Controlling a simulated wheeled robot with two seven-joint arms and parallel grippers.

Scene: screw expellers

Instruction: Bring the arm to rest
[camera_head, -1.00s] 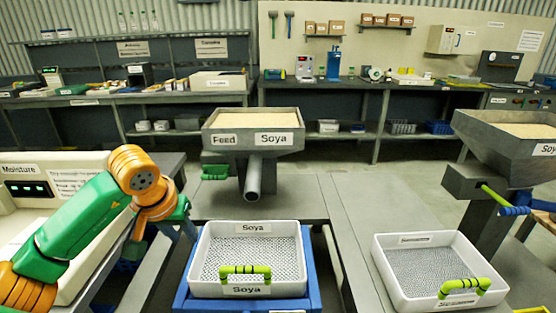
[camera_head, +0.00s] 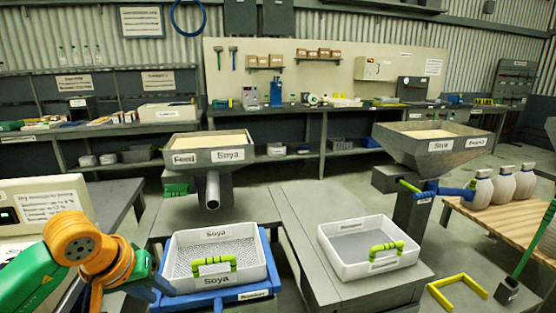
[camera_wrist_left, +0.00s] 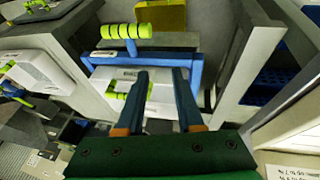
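My left arm, green with orange joints, comes in at the lower left of the head view. My left gripper (camera_head: 152,284) hangs beside the left edge of the blue stand, which holds a white Soya tray (camera_head: 262,262) with a green handle. In the left wrist view its two dark blue fingers (camera_wrist_left: 158,78) stand apart with nothing held between them. A blue frame and a lime-green handle (camera_wrist_left: 128,31) show beyond the fingertips; I cannot tell how far away. My right gripper is not in view.
A grey Feed hopper (camera_head: 205,158) stands behind the Soya tray, and another hopper (camera_head: 430,155) is to the right. A second white tray (camera_head: 330,232) sits on the grey table. A white moisture unit (camera_head: 50,190) is behind my left arm.

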